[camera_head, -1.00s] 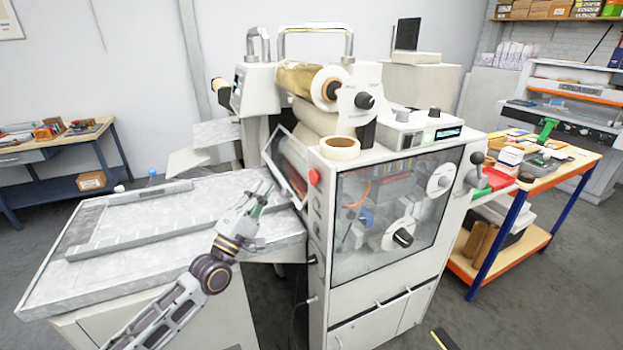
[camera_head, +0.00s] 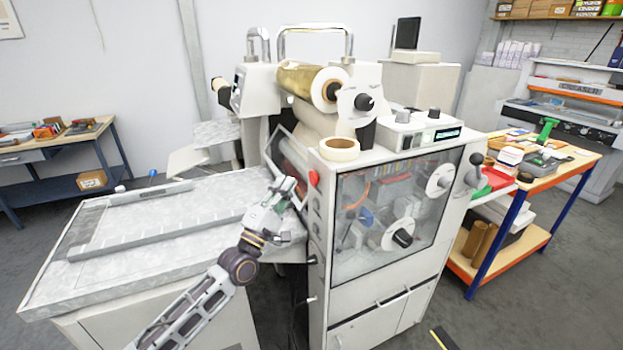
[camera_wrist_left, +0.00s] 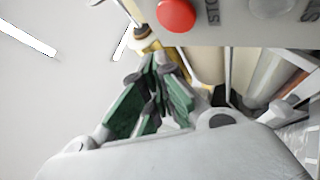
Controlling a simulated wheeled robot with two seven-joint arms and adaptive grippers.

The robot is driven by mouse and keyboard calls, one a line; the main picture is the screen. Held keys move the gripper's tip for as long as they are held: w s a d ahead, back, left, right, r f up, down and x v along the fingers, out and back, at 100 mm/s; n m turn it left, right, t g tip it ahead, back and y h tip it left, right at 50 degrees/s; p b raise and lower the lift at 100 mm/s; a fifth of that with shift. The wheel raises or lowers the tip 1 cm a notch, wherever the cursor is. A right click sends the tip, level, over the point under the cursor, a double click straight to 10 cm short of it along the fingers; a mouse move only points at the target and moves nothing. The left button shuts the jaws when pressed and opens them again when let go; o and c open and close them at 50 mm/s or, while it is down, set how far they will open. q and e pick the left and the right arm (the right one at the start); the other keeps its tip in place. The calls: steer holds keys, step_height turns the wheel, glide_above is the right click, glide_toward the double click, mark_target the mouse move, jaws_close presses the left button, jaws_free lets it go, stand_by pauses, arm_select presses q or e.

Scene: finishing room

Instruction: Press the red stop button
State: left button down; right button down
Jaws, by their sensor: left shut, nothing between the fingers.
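The red stop button (camera_head: 314,178) is a round red knob on the upper left edge of the laminating machine's front housing (camera_head: 325,230). In the left wrist view the red button (camera_wrist_left: 176,14) is at the top, on a light panel with partly cut-off lettering beside it. My left gripper (camera_head: 291,184) is just left of the button in the head view. In the wrist view its green-padded fingers (camera_wrist_left: 158,62) are closed together, empty, pointing up below the button. A gap shows between fingertips and button there. My right gripper is not in view.
The grey feed table (camera_head: 150,235) lies left of the machine under my left arm. A tilted clear guard (camera_head: 285,150) stands close behind the gripper. A tape roll (camera_head: 339,149) sits on top of the machine. A tool cart (camera_head: 540,190) stands to the right.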

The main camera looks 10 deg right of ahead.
mark_target(315, 178)
arm_select(q)
steer(key=d, duration=0.1)
steer(key=w+d, duration=0.1)
steer(key=shift+d+b, duration=0.3)
steer(key=shift+d, duration=0.05)
stand_by(1.3)
steer(key=shift+d, duration=0.4)
steer(key=shift+d, duration=0.1)
stand_by(0.6)
steer(key=shift+w+d+b, duration=0.2)
steer(key=shift+d+b, duration=0.1)
steer(key=shift+b, duration=0.05)
stand_by(0.6)
steer(key=shift+s+a, duration=0.1)
steer(key=shift+a, duration=0.05)
stand_by(0.4)
steer(key=shift+s+a, duration=0.2)
steer(key=shift+a, duration=0.4)
